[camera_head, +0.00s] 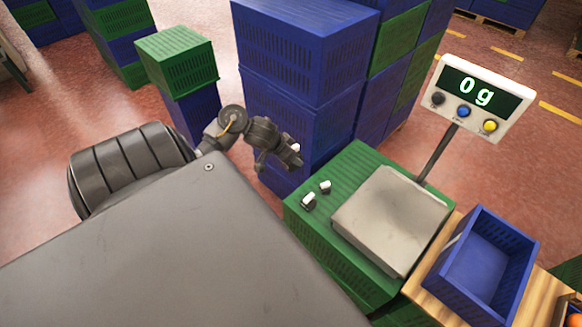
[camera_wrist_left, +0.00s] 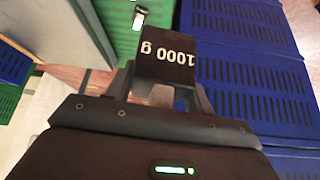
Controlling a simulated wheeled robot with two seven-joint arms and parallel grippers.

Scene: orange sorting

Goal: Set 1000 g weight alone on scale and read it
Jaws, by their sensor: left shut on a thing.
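My left gripper (camera_head: 288,158) is shut on the 1000 g weight (camera_wrist_left: 167,65), a dark block with white "1000 g" lettering. In the head view the gripper is in the air in front of a blue crate stack, left of the scale, and mostly hides the weight. The scale plate (camera_head: 392,220) is bare and sits on a green crate. The scale display (camera_head: 482,92) reads 0 g. Two small weights (camera_head: 309,201) (camera_head: 325,187) with white faces stand on the green crate, left of the plate. My right gripper is out of view.
The green crate (camera_head: 340,262) carries the scale. An empty-looking blue crate (camera_head: 483,262) stands on a wooden surface to its right, with oranges (camera_head: 574,319) at the corner. Tall blue and green crate stacks (camera_head: 300,50) rise behind. A pole holds the display behind the plate.

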